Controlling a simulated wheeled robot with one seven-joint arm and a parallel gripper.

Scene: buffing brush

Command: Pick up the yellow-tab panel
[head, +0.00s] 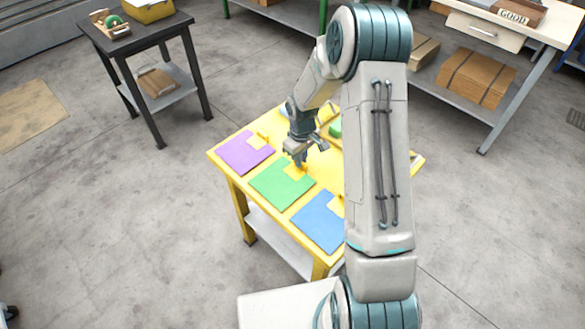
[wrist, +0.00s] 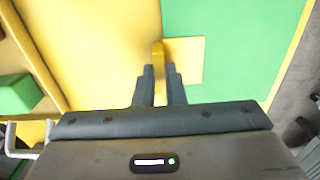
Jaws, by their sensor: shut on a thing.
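Three flat panels lie in a row on the yellow table (head: 238,186): a purple panel (head: 240,155), a green panel (head: 275,187) and a blue panel (head: 318,225). Each has a yellow patch at one edge. My gripper (head: 300,163) is over the green panel's yellow patch. In the wrist view my gripper (wrist: 160,88) is shut on the upright yellow tab (wrist: 158,55) of the green panel (wrist: 235,40). The panel looks flat at table level; I cannot tell whether it is clear of the surface.
A green block (head: 335,129) sits behind the panels, partly hidden by my arm. A dark side table (head: 135,35) stands at the back left, and a workbench with cardboard boxes (head: 476,78) at the back right. Open floor lies to the left.

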